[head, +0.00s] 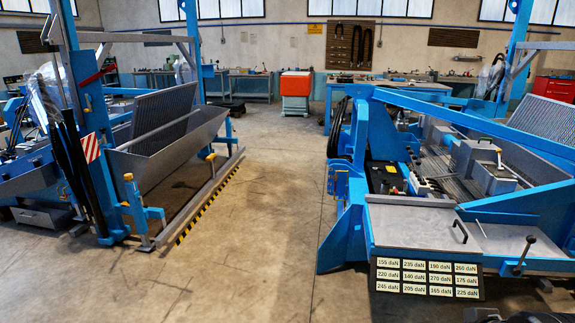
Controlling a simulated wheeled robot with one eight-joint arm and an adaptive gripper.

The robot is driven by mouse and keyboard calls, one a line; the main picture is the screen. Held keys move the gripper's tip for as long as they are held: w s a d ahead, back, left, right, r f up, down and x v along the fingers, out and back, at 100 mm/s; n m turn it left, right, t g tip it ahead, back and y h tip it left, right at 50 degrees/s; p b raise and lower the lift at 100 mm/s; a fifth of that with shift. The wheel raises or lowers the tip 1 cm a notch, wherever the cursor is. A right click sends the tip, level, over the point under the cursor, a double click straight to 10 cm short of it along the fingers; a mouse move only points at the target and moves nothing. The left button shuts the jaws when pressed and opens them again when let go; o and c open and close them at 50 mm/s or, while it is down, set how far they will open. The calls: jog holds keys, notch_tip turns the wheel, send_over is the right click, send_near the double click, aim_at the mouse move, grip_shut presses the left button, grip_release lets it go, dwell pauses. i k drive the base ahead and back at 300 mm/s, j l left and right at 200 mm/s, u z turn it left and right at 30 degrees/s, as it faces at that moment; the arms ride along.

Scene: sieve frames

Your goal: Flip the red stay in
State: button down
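A short, thin red bar (90,78), perhaps the red stay, slants up to the right across the blue post of the left machine (80,95). It is small at this distance, and its joint and far end cannot be made out. Lower on that machine is a red-and-white striped plate (90,148). A grey ribbed sieve frame (163,115) leans above a grey trough (175,145) beside the post. No gripper of mine can be made out; only dark shapes, unclear in kind, show at the bottom right edge.
A wide concrete aisle (255,210) lies free between the machines. A yellow-black striped edge (208,205) borders the left machine. The right blue machine (350,220) carries a daN label board (428,278) in front. A red-orange cabinet (296,90) and workbenches stand behind.

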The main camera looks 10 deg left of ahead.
aim_at(102, 72)
jog(key=i+j+u, duration=0.1)
jog(key=i+u, duration=0.2)
jog(key=i, duration=0.2)
jog(key=i+u, duration=0.25)
jog(key=i, duration=0.3)
jog(key=i+l+u, duration=0.3)
jog(key=i, duration=0.2)
jog(key=i+l+u, duration=0.3)
jog(key=i, duration=0.2)
jog(key=i+j+u, duration=0.25)
jog(key=i, duration=0.65)
jog(key=i+u, duration=0.25)
jog(key=i, duration=0.65)
jog(key=i+l+u, duration=0.25)
jog(key=i, duration=0.65)
jog(key=i+l+u, duration=0.25)
jog(key=i, duration=0.2)
jog(key=i+l+u, duration=0.25)
jog(key=i, duration=0.2)
